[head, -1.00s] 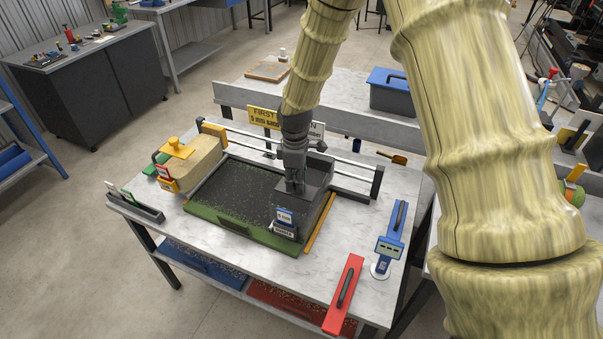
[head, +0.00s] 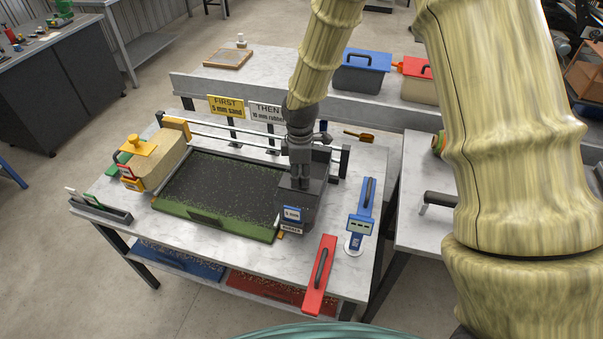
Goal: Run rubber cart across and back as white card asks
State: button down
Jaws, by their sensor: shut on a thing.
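The rubber cart (head: 306,207) is a dark box labelled RUBBER, with a blue and white tag that appears to read 5 mm. It stands at the right end of the dark turf tray (head: 182,213) with its green front edge. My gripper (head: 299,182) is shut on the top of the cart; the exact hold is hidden. The white card (head: 265,112) reads THEN 10 mm rubber, partly covered by my arm. The yellow card (head: 227,107) reads FIRST 5 mm sand. The sand-coloured cart (head: 157,168) with a yellow handle stands at the left end.
Two rails (head: 220,139) run behind the tray. A blue gauge (head: 360,222) and a red long-handled tool (head: 319,276) lie at the right. A small tag holder (head: 98,208) is at the front left. Blue (head: 368,70) and red (head: 418,67) lidded bins stand behind.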

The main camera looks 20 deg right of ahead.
jog(key=shift+w+d+r, duration=0.1)
jog(key=shift+d, duration=0.1)
jog(key=c, duration=1.3)
grip_release()
jog(key=shift+o, duration=1)
jog(key=shift+s+d, duration=0.15)
jog(key=shift+s, duration=0.05)
jog(key=shift+w+a, duration=0.1)
jog(key=shift+a, duration=0.15)
notch_tip(320, 180, up, 12)
jog(key=shift+d, duration=0.15)
